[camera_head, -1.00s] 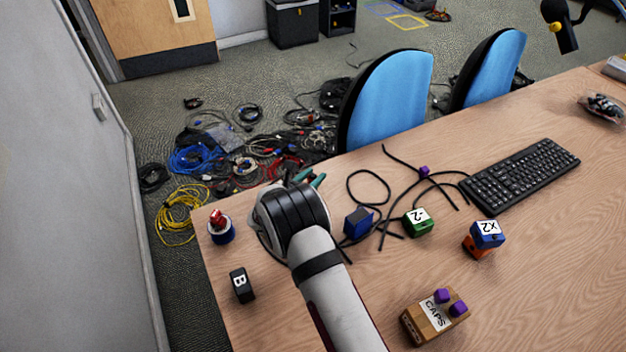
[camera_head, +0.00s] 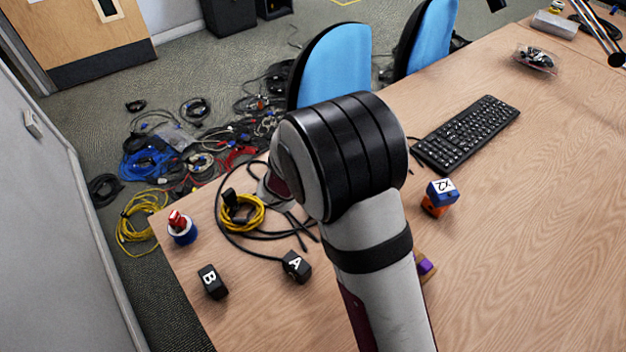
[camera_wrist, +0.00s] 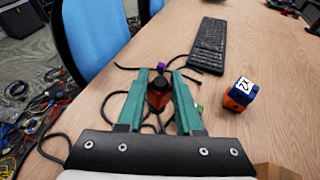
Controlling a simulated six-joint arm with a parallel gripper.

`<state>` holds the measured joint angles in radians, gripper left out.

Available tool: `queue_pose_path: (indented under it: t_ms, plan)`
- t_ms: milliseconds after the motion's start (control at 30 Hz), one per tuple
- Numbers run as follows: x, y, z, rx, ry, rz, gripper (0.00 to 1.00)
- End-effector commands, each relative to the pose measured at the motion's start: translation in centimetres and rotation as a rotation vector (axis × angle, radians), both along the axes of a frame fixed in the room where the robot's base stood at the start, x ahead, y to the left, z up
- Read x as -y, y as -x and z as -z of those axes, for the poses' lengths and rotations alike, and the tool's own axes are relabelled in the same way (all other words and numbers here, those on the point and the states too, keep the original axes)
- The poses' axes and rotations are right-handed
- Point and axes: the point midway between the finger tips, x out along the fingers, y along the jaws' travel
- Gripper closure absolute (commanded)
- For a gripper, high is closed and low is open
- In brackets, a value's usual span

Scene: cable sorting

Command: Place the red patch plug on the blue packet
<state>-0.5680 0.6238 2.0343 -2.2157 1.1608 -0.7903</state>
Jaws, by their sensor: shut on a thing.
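My gripper (camera_wrist: 160,98) has two green fingers in the wrist view. They are shut on a small dark-topped red piece, which I take to be the red patch plug (camera_wrist: 158,93), above the desk. In the head view my arm hides the fingers and the plug. I cannot single out the blue packet with certainty. A blue block marked x2 (camera_head: 441,190) sits on an orange block (camera_head: 434,206) right of my arm; the pair also shows in the wrist view (camera_wrist: 241,93), right of the fingers. Another blue block, seen earlier, is hidden.
Black blocks A (camera_head: 296,266) and B (camera_head: 212,281), a yellow cable coil (camera_head: 242,213) and a red piece on a blue-sided base (camera_head: 183,229) stand at left. Black cables cross the desk. A keyboard (camera_head: 466,134) lies behind. The right side of the desk (camera_head: 530,230) is clear.

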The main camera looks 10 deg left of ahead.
Motion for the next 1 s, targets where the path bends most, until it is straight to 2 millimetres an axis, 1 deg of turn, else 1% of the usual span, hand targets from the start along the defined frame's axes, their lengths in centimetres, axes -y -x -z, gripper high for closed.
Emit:
queue_pose_path:
  t_ms: [33, 100, 200, 267, 300, 367, 467, 500, 600, 700, 767, 833, 900, 1000]
  plan:
    - [1.4, 1.1, -0.8, 0.002, -0.003, 0.063, 1.0]
    - [3.6, 3.1, -1.7, -0.004, -0.003, 0.163, 1.0]
    - [5.9, 5.5, -2.4, -0.017, -0.001, 0.273, 1.0]
    - [6.6, 6.3, -2.6, -0.024, -0.001, 0.31, 1.0]
    - [6.6, 6.7, -2.5, -0.027, 0.0, 0.326, 1.0]
    - [5.7, 6.6, -1.8, -0.031, 0.001, 0.335, 1.0]
    - [2.6, 6.0, 0.2, -0.032, 0.003, 0.333, 1.0]
    - [1.4, 5.7, 0.9, -0.031, 0.003, 0.333, 1.0]
    - [-1.5, 5.0, 2.6, -0.029, 0.002, 0.334, 1.0]
    - [-3.4, 4.5, 3.8, -0.029, 0.001, 0.336, 1.0]
    - [-4.0, 4.4, 4.2, -0.029, 0.001, 0.334, 1.0]
    - [-4.3, 4.3, 5.3, -0.031, 0.002, 0.336, 1.0]
    - [-4.3, 4.3, 6.8, -0.032, 0.004, 0.336, 1.0]
    - [-4.3, 4.3, 8.2, -0.03, 0.001, 0.335, 1.0]
